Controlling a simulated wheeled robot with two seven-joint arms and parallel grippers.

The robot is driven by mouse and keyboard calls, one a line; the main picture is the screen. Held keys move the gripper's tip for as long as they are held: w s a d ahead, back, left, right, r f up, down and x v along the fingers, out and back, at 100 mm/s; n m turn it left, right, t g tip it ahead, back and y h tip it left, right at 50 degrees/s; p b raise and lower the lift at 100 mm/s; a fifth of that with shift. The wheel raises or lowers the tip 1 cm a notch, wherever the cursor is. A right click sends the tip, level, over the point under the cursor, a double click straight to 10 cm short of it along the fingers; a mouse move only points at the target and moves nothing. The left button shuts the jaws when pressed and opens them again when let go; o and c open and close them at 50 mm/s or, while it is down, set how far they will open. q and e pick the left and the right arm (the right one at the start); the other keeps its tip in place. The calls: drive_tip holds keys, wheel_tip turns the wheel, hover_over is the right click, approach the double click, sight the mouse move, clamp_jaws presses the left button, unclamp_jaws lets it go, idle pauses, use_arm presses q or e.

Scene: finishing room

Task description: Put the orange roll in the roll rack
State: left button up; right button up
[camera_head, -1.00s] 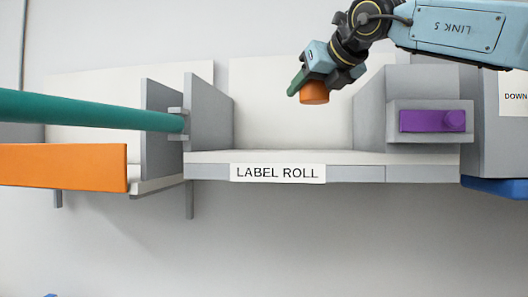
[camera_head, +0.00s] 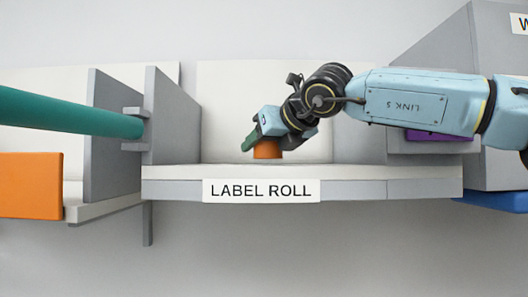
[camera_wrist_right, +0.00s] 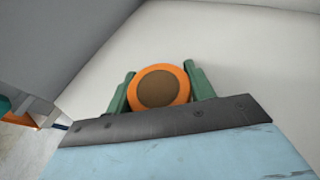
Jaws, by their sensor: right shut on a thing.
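The orange roll (camera_head: 267,149) is in my right gripper (camera_head: 256,141), between its green fingers. In the right wrist view the roll (camera_wrist_right: 158,88) shows as an orange ring with a brown middle, and the right gripper's fingers (camera_wrist_right: 160,92) press on both its sides. The rack bay labelled LABEL ROLL (camera_head: 170,172) has a white floor and grey side walls. The roll is over the bay's floor, between the walls; its lower end looks close to the floor, but I cannot tell whether it touches. My left gripper is not in view.
A grey divider (camera_head: 171,115) bounds the bay on the left. A green bar (camera_head: 70,112) and an orange panel (camera_head: 30,185) lie further left. A purple part (camera_head: 440,135) on a grey block is partly behind my right arm. The bay's left part is clear.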

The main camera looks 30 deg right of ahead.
drive_tip(key=shift+d+f, duration=0.1)
drive_tip(key=shift+f, duration=0.45)
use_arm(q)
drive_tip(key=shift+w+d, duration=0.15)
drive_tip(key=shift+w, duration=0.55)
use_arm(e)
drive_tip(key=o, duration=0.6)
drive_tip(key=shift+f, duration=0.15)
drive_tip(key=o, duration=0.4)
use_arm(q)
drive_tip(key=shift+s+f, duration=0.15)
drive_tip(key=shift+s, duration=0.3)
